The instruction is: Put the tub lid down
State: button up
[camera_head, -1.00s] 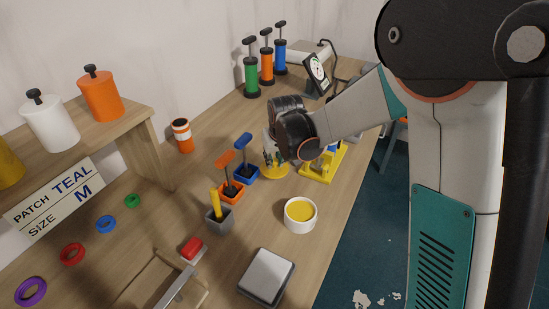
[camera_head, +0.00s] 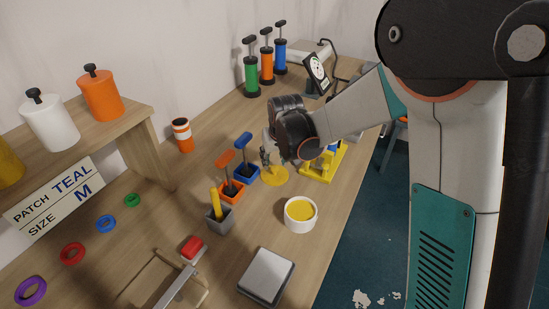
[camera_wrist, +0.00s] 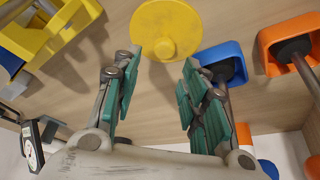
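The tub lid is a flat yellow disc (camera_head: 272,177) with a small knob. It lies on the bench beside the blue holder, and it shows at the top of the wrist view (camera_wrist: 167,32). My gripper (camera_head: 267,158) is above the lid. In the wrist view its teal-padded fingers (camera_wrist: 163,62) are spread apart with nothing between them, and the lid appears beyond the tips. The white round tub (camera_head: 300,227) stands uncovered nearer the camera, with yellow contents showing.
Blue (camera_head: 245,174), orange (camera_head: 231,190) and grey (camera_head: 219,221) holders with tools stand left of the lid. A yellow stand (camera_head: 322,168) is close on the right. A grey scale-like pad (camera_head: 266,276) and red block (camera_head: 192,246) lie nearer. Three pumps (camera_head: 266,68) stand behind.

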jog(key=p+v, duration=0.4)
jog(key=v, duration=0.9)
jog(key=s+d+r+m+t, duration=0.1)
jog(key=s+d+r, duration=0.65)
jog(key=s, duration=0.45)
jog(key=s+d+m+t, duration=0.1)
jog(key=s+d, duration=0.4)
jog(key=s, duration=0.8)
jog(key=shift+t+h, duration=0.4)
